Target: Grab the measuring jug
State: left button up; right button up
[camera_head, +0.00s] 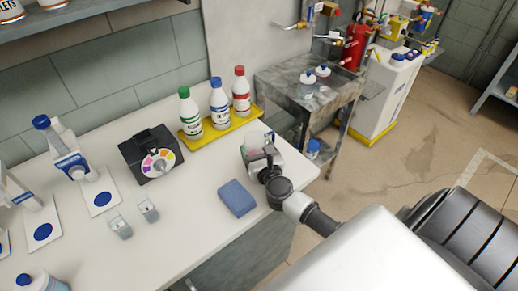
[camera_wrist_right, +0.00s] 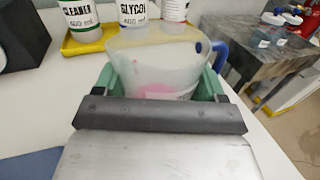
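The measuring jug (camera_head: 254,146) is clear plastic with a blue handle and some pink in it. It stands upright near the right end of the white counter. In the right wrist view the jug (camera_wrist_right: 155,62) fills the space between the green fingers of my right gripper (camera_wrist_right: 163,85), with its handle at the right. The fingers are wide apart, one on each side of the jug; firm contact cannot be made out. In the head view my right gripper (camera_head: 264,160) is at the jug's near side and partly hides it. My left gripper is not in view.
A yellow tray (camera_head: 222,131) with green-, blue- and red-capped bottles stands behind the jug. A blue sponge (camera_head: 237,198) lies left of my right arm. A black device (camera_head: 150,154) stands farther left. A grey metal table (camera_head: 290,87) stands beyond the counter's right end.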

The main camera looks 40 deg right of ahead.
aim_at(257, 139)
jog(key=shift+r, duration=0.15)
jog(key=shift+r+p, duration=0.4)
jog(key=shift+r, duration=0.4)
notch_tip(257, 139, up, 3)
jog(key=shift+f+p, duration=0.2)
jog(key=shift+p, duration=0.35)
jog(key=s+d+r, duration=0.6)
jog(key=s, duration=0.3)
jog(key=shift+s+d+r, duration=0.25)
jog(key=shift+d, duration=0.05)
dwell(0.9)
